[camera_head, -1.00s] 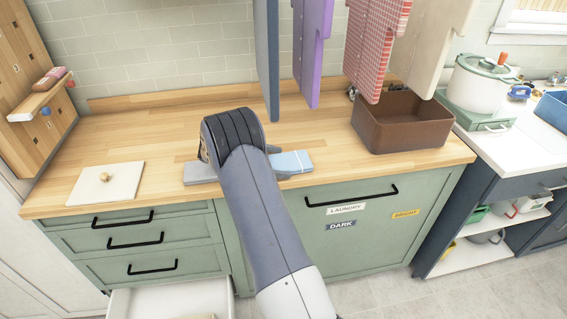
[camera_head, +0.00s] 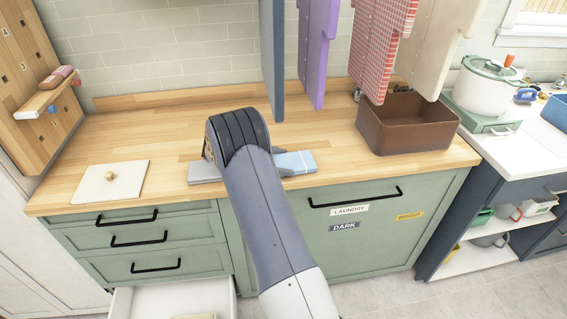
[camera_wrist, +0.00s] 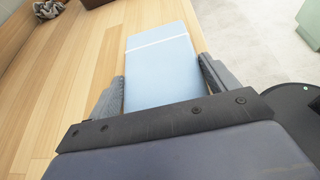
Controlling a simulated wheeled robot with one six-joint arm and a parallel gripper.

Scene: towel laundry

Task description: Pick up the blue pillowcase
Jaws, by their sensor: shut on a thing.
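The blue pillowcase (camera_head: 295,162) is a folded light-blue strip on the wooden counter near its front edge, partly hidden behind my arm. In the wrist view the pillowcase (camera_wrist: 158,75) lies between the two fingers of my gripper (camera_wrist: 161,68), with a white stripe across its far part. My gripper is shut on it, a finger along each long side. It looks level and at or very near the counter top; I cannot tell if it is clear of the wood. A grey-blue piece (camera_head: 204,172) shows left of my arm; I cannot tell what it is.
Cloths hang above the counter: blue-grey (camera_head: 272,60), purple (camera_head: 315,55), red checked (camera_head: 382,50) and cream (camera_head: 433,45). A brown bin (camera_head: 407,135) stands right, a white board with a knob (camera_head: 110,187) left. A lower drawer (camera_head: 175,300) is open.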

